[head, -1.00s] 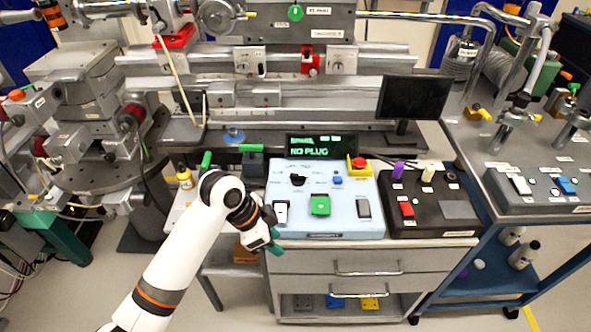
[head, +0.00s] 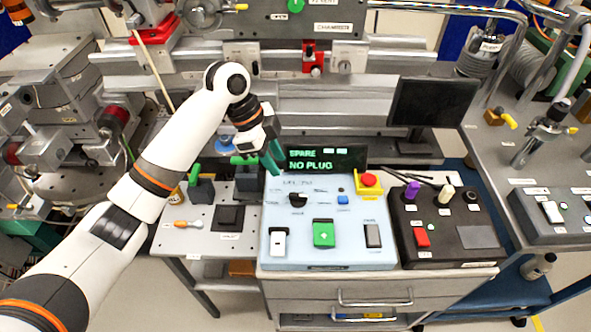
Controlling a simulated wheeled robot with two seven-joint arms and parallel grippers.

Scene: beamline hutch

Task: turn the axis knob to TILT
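A black rotary knob (head: 297,200) sits at the upper left of the light blue control panel (head: 330,256), with small labels around it that are too blurred to read. I take it for the axis knob; its exact pointing is hard to tell. My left gripper (head: 272,160), with teal fingertips, hangs above the panel's back left corner, up and left of the knob and apart from it. Whether its fingers are open or shut does not show clearly. My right gripper is not in view.
A green-text display (head: 325,160) reading "NO PLUG" stands behind the panel. The panel also carries a red emergency button (head: 369,180), a green rocker (head: 324,234) and a blue button (head: 343,200). A black control box (head: 445,252) stands to the right, below a dark monitor (head: 432,103).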

